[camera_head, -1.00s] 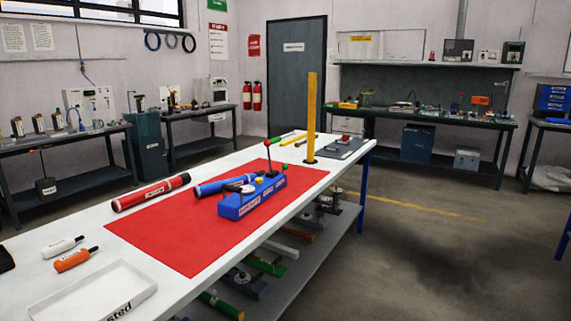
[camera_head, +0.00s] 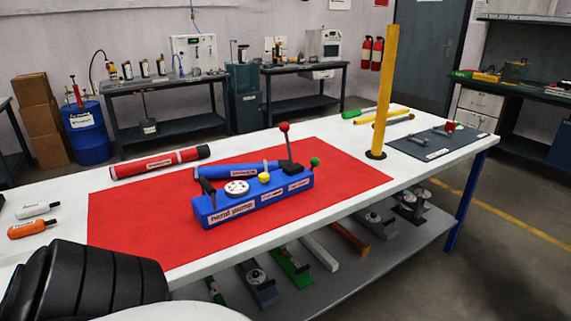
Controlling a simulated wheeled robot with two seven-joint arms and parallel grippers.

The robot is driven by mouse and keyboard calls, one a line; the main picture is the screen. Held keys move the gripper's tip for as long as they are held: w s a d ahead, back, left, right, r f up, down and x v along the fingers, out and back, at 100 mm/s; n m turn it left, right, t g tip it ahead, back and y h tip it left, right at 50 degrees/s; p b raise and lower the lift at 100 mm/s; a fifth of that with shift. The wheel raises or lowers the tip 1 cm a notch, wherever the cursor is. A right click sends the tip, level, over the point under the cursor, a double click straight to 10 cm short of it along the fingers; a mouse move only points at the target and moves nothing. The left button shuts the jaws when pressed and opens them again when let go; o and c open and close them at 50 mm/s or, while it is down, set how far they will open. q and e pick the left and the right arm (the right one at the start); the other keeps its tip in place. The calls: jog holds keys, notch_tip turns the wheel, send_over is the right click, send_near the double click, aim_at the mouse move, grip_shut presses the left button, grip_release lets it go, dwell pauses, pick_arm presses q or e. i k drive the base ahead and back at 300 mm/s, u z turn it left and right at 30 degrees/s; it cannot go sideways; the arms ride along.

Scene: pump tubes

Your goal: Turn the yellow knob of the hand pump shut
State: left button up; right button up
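The blue hand pump (camera_head: 245,207) lies on a red mat (camera_head: 125,220) on the white table. Its yellow knob (camera_head: 263,177) sits on top, near the middle of the body. The pump also has a white round gauge (camera_head: 237,187), a black lever with a red ball (camera_head: 284,128) and a green knob (camera_head: 315,162) at its right end. A blue tube (camera_head: 225,171) lies just behind the pump. A dark, ribbed part of my own arm shows at the bottom left. Neither gripper's fingers are in view.
A red tube (camera_head: 160,163) lies at the mat's back edge. A yellow post (camera_head: 386,90) stands upright on the table to the right, beside a dark grey mat (camera_head: 440,142) with small parts. White and orange bottles (camera_head: 33,228) lie at the left. The mat's front is clear.

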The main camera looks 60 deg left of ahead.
aim_at(263, 177)
jog(key=u, duration=1.75)
